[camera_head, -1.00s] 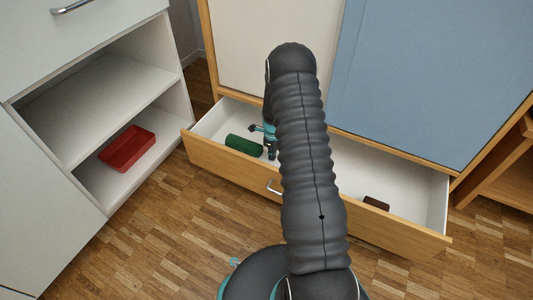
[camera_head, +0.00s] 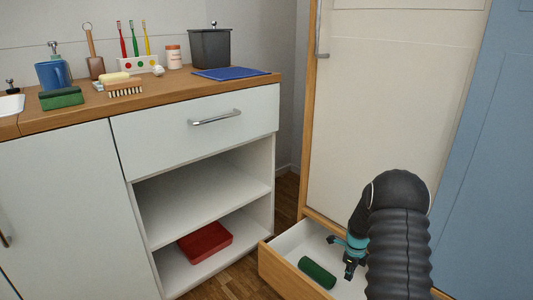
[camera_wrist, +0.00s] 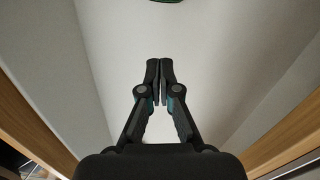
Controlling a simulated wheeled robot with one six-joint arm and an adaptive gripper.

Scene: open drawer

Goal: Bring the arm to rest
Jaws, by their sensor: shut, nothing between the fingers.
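My gripper (camera_wrist: 160,80) is shut and empty, its two fingertips together in the wrist view. The head view shows it (camera_head: 350,262) at the open drawer (camera_head: 278,275), above the white drawer floor. A dark green cylinder (camera_head: 317,272) lies in the drawer to the left of my gripper, apart from it. In the wrist view a sliver of a green thing (camera_wrist: 168,1) shows at the top edge. My arm hides the right part of the drawer in the head view.
A white cabinet (camera_head: 195,130) stands at the left, with a red tray (camera_head: 205,242) on its lower shelf. A tall cream door (camera_head: 390,100) rises behind the drawer.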

